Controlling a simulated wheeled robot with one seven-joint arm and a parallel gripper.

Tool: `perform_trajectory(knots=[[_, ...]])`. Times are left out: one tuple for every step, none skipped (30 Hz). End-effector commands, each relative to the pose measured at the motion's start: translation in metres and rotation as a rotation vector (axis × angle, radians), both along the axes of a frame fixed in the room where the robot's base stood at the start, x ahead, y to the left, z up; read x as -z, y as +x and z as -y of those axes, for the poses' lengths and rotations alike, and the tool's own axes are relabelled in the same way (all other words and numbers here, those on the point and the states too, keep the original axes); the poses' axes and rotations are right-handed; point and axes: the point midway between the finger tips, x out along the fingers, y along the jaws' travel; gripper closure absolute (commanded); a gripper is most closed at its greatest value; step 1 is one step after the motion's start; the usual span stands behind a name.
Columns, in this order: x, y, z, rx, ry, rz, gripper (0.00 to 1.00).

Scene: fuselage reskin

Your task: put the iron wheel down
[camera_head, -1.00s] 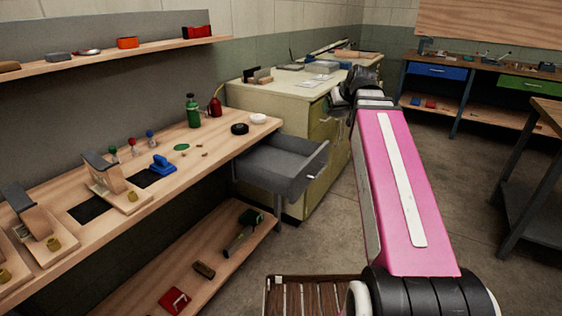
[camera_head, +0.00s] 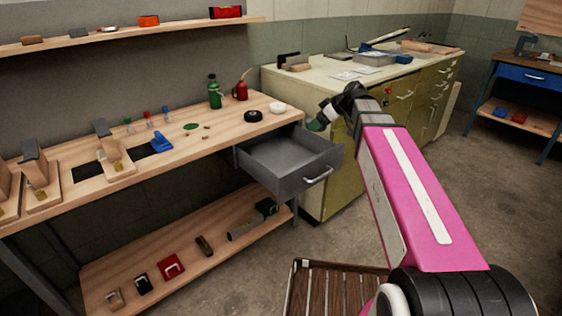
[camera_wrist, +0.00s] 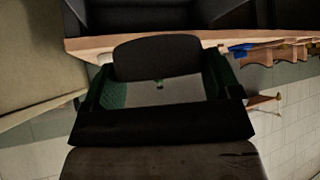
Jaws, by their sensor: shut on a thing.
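My gripper (camera_head: 320,118) is at the end of the pink arm, above and right of the open grey drawer (camera_head: 290,160). In the wrist view, my gripper (camera_wrist: 158,90) is shut on a dark piece with a rounded edge (camera_wrist: 158,57), which I take to be the iron wheel. The wheel's full shape is hidden, and I cannot make it out in the head view. Green shows around the jaws in both views. The held thing appears off any surface.
The workbench (camera_head: 225,140) holds a black ring (camera_head: 254,116), a white ring (camera_head: 277,107), a green bottle (camera_head: 214,92) and a red oil can (camera_head: 240,88). A cream cabinet (camera_head: 330,83) stands behind the drawer. A slatted wooden stool (camera_head: 335,288) stands below my arm. Floor to the right is clear.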

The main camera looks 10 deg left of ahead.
Motion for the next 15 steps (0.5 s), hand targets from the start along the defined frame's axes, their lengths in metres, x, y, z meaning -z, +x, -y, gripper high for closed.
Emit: perform_trajectory(knots=[[0.014, 0.002, -0.026, -0.107, 0.002, -0.005, 0.62], [0.021, -0.001, -0.039, -0.173, 0.002, -0.005, 0.62], [0.03, -0.005, -0.055, -0.253, 0.002, -0.005, 0.62], [0.036, -0.008, -0.067, -0.312, 0.002, -0.004, 0.62], [0.042, -0.011, -0.077, -0.366, 0.002, -0.002, 0.62], [0.05, -0.016, -0.091, -0.433, 0.001, -0.002, 0.62], [0.055, -0.019, -0.099, -0.48, 0.001, -0.002, 0.62], [0.059, -0.022, -0.108, -0.523, 0.001, -0.001, 0.62], [0.064, -0.026, -0.117, -0.573, 0.001, -0.001, 0.62], [0.068, -0.029, -0.123, -0.608, 0.001, 0.0, 0.62], [0.072, -0.032, -0.129, -0.638, 0.001, 0.0, 0.62], [0.076, -0.035, -0.135, -0.672, 0.001, 0.0, 0.62], [0.078, -0.037, -0.139, -0.694, 0.001, 0.002, 0.62], [0.08, -0.039, -0.142, -0.712, 0.001, 0.003, 0.62], [0.082, -0.041, -0.146, -0.731, 0.001, 0.003, 0.62]])
